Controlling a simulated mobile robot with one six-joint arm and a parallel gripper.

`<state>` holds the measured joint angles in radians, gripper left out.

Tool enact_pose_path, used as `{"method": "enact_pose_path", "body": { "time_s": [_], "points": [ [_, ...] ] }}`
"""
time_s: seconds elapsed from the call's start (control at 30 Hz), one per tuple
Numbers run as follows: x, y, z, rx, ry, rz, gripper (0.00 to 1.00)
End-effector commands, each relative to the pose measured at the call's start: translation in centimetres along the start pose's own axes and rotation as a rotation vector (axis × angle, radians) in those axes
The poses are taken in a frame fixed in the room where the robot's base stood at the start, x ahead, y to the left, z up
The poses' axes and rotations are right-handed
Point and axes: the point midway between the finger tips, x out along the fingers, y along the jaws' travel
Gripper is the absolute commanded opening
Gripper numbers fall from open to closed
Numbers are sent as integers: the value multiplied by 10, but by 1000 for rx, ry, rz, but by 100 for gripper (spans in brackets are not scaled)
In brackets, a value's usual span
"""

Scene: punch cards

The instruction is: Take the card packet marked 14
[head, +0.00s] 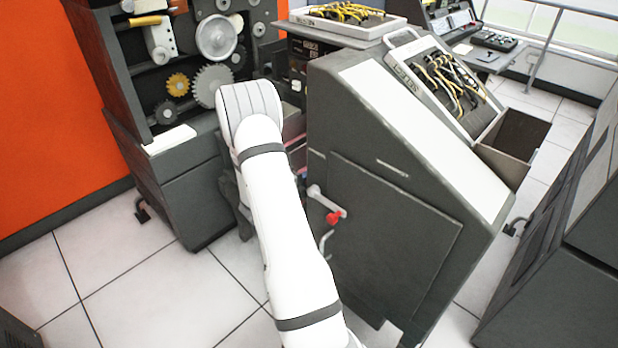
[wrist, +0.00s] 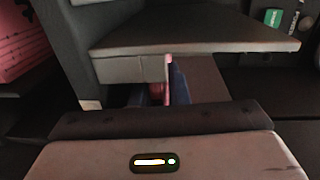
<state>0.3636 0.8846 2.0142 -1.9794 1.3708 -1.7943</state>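My white arm reaches away from me to the grey card machine in the head view and hides my gripper there. In the wrist view my gripper (wrist: 160,120) fills the lower part, with a small lit panel on its grey body. I cannot make out its fingertips. Just beyond it, a narrow pink and dark-blue upright thing (wrist: 176,80), possibly a card packet, stands below a grey ledge. Pink cards (wrist: 22,45) show at the far left of the wrist view. Pinkish edges (head: 297,147) show beside my arm in the head view. No number 14 is legible.
The grey sloped cabinet (head: 390,215) stands right of my arm, with a red-knobbed handle (head: 335,216) on its door. A geared machine (head: 165,85) stands at the left. In the wrist view a grey ledge (wrist: 195,32) overhangs the space ahead. Tiled floor (head: 150,290) is clear at lower left.

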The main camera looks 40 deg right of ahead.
Motion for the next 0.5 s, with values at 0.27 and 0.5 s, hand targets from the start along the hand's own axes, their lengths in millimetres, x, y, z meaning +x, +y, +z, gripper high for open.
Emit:
{"method": "enact_pose_path", "body": {
  "time_s": [0.27,0.5],
  "points": [
    [0,1,0,-1,-1,2,0],
    [-1,0,0,-1,-1,4,0]
  ]
}}
